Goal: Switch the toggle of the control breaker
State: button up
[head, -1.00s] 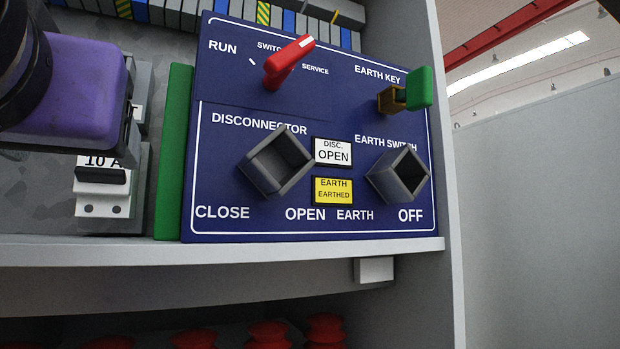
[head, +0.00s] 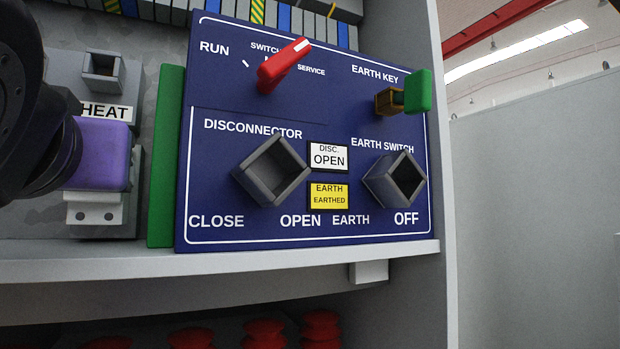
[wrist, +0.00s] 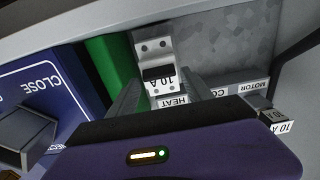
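A label starting "CO" (wrist: 225,95), its rest hidden, shows in the wrist view beside the "MOTOR" label; I cannot tell which toggle it marks. A black toggle marked 10 A (wrist: 275,121) sticks out at the right there. The light breaker (wrist: 153,47) by the HEAT label has its own black 10 A toggle (wrist: 158,73). My gripper (wrist: 163,88) is open, its grey fingers either side of this HEAT breaker; contact is unclear. In the head view my purple gripper body (head: 100,155) covers the breaker's upper part below the HEAT label (head: 107,112).
A green strip (head: 167,155) stands just right of the breakers. Beyond it the blue panel (head: 240,115) carries a red selector, a green earth key and two protruding square sockets. A grey socket (head: 103,70) sits above HEAT. A shelf edge (head: 250,262) runs below.

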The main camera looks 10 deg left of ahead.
jog(key=c, duration=1)
jog(key=f+t+b, duration=0.1)
jog(key=b, duration=0.2)
jog(key=shift+d+f, duration=0.1)
jog(key=shift+f, duration=0.05)
jog(key=f+t+y+b, duration=0.1)
jog(key=t+b, duration=0.1)
jog(key=b, duration=0.2)
jog(key=t+y+b, duration=0.1)
jog(key=b, duration=0.1)
jog(key=t+y+b, duration=0.1)
jog(key=shift+f+b, duration=0.35)
jog(key=shift+b, duration=0.05)
jog(key=shift+t+y+b, duration=0.3)
jog(key=shift+t+b, duration=0.1)
jog(key=shift+b, duration=0.15)
jog(key=o, duration=1.4)
jog(key=shift+r, duration=0.1)
jog(key=shift+c, duration=0.2)
